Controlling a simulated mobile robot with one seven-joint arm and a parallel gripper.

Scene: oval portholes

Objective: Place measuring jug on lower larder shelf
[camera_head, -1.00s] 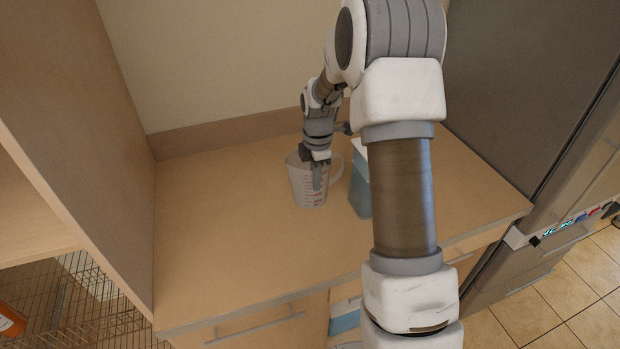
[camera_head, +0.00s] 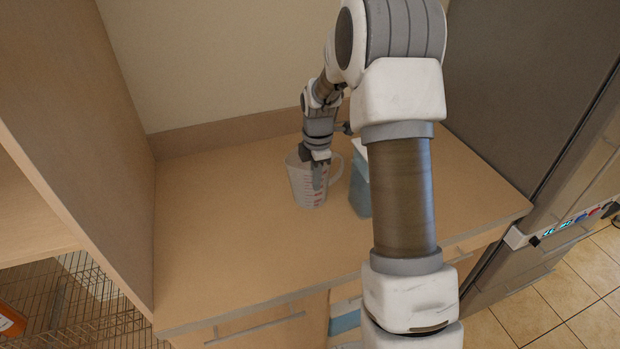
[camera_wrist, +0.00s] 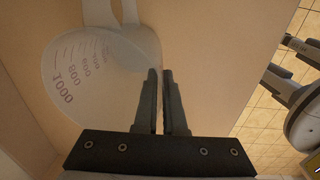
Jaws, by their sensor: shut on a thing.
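The measuring jug (camera_head: 302,188) is a clear cup with red markings, standing upright on the wooden counter in the head view. Its handle is on the right. In the wrist view the jug (camera_wrist: 85,75) fills the upper left, with its printed numbers facing the camera. My gripper (camera_head: 318,185) reaches down at the jug's rim from above. In the wrist view my gripper (camera_wrist: 160,73) has its two fingers almost together, shut on the jug's wall. The larder is not clearly identifiable; a wooden cabinet with wire racks (camera_head: 95,310) is at the lower left.
A blue container (camera_head: 359,190) stands close right of the jug, partly hidden by my arm. A tall wooden panel (camera_head: 85,130) bounds the counter on the left. The counter (camera_head: 225,250) is clear in front of the jug. A grey appliance (camera_head: 530,80) stands at the right.

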